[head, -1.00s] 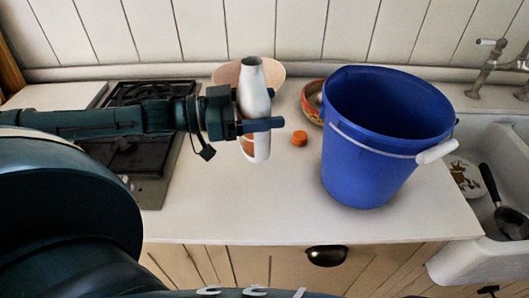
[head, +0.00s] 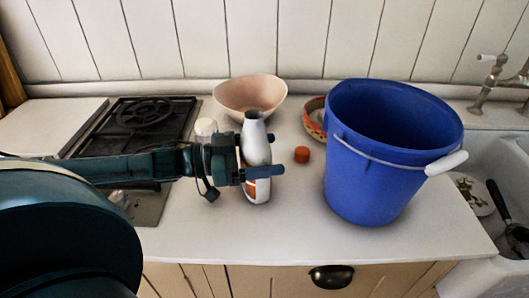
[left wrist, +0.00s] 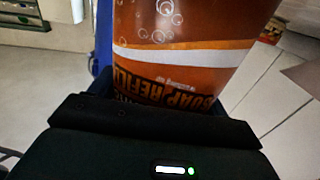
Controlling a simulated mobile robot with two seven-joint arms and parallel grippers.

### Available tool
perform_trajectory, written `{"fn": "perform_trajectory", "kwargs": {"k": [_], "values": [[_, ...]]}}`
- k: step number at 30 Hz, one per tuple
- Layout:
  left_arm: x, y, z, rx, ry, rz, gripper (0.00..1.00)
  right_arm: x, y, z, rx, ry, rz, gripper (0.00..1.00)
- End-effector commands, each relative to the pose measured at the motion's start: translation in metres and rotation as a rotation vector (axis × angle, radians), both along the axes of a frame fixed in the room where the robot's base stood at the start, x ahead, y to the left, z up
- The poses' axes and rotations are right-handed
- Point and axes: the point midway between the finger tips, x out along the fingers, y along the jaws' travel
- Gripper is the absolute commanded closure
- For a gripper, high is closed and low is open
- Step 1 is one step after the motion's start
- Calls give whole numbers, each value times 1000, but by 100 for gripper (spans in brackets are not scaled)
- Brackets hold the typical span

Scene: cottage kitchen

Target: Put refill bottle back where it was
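The refill bottle (head: 257,147) is white with an orange label and stands upright in the head view, over the counter (head: 290,225) left of the blue bucket. My left gripper (head: 256,172) reaches in from the left and is shut on the bottle, its fingers across the lower half. The bottle's base is at or very near the counter; I cannot tell if it touches. In the left wrist view the orange "soap refill" label (left wrist: 185,60) fills the space before the gripper. My right gripper is not in view.
A blue bucket (head: 370,180) stands right of the bottle. A gas hob (head: 150,115) is left, a sink right. The front counter is clear.

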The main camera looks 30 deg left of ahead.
Motion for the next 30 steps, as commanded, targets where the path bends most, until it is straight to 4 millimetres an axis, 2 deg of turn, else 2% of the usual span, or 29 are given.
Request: {"fn": "perform_trajectory", "kwargs": {"k": [1, 7, 19, 27, 30], "values": [[0, 0, 0, 1, 1, 0, 19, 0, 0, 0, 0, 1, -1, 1], [0, 0, 0, 1, 1, 0, 4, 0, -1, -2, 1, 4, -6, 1], [-4, 4, 2, 2, 4, 0, 4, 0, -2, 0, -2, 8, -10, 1], [-18, 20, 2, 2, 7, 1, 4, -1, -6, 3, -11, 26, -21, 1], [-25, 28, 4, 1, 8, 2, 4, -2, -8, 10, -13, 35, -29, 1]]}}
